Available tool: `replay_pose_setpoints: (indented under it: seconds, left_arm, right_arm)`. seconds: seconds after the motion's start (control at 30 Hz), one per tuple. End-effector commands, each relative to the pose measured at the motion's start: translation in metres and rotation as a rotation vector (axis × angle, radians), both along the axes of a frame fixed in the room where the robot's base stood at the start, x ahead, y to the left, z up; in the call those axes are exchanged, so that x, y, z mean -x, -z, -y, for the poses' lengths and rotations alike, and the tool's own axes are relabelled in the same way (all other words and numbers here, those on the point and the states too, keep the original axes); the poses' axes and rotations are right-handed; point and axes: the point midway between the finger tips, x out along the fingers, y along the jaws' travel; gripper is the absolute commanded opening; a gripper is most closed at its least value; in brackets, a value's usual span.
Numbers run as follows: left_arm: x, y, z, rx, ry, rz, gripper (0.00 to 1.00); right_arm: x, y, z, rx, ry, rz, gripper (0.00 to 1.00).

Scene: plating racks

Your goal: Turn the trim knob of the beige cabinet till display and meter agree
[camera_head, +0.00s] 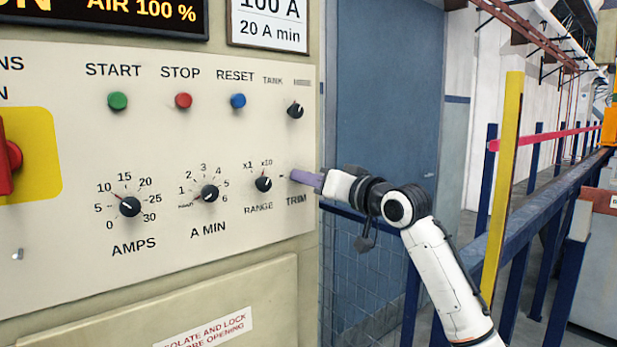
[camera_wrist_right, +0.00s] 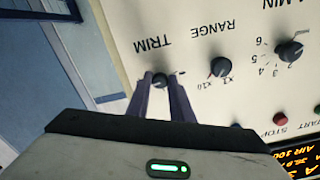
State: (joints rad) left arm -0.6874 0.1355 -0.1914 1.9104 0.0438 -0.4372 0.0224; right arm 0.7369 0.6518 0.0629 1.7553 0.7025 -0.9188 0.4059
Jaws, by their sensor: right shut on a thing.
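The beige cabinet (camera_head: 65,235) fills the left of the head view. My right gripper (camera_head: 297,177) reaches its panel from the right, just above the TRIM label. In the right wrist view, its purple fingers (camera_wrist_right: 161,78) are shut on the small dark trim knob (camera_wrist_right: 160,81), one on each side. The fingers hide this knob in the head view, and its pointer setting cannot be read. The black display (camera_head: 110,12) at the top left is cut off and shows "AIR 100 %" in amber. No meter is in view. My left gripper is not in view.
Near the trim knob are the RANGE knob (camera_head: 263,184), A MIN knob (camera_head: 210,193), AMPS knob (camera_head: 130,206) and TANK knob (camera_head: 295,110). Green, red and blue buttons sit above. A red switch (camera_head: 8,165) is at the left. A yellow post (camera_head: 503,180) and blue rails stand right.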

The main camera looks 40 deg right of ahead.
Motion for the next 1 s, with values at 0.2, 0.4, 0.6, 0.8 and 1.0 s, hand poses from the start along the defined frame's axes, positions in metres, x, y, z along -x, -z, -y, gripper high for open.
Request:
replay_pose_setpoints:
  seconds: [0.2,0.4,0.6,0.8,1.0]
  left_arm:
    - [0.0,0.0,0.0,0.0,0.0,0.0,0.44]
    - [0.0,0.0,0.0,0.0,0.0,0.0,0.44]
    - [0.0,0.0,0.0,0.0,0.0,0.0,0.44]
    - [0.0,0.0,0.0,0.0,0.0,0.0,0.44]
    - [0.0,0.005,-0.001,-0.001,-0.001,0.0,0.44]
  right_arm:
    - [0.0,0.002,-0.001,-0.013,-0.002,-0.006,0.0]
    - [0.0,0.002,-0.001,-0.012,-0.002,-0.006,0.0]
    - [0.0,0.002,-0.001,-0.011,-0.002,-0.005,0.38]
    - [0.0,0.001,0.0,-0.011,-0.001,-0.003,0.38]
    - [0.012,0.002,0.001,-0.008,0.001,-0.001,0.38]
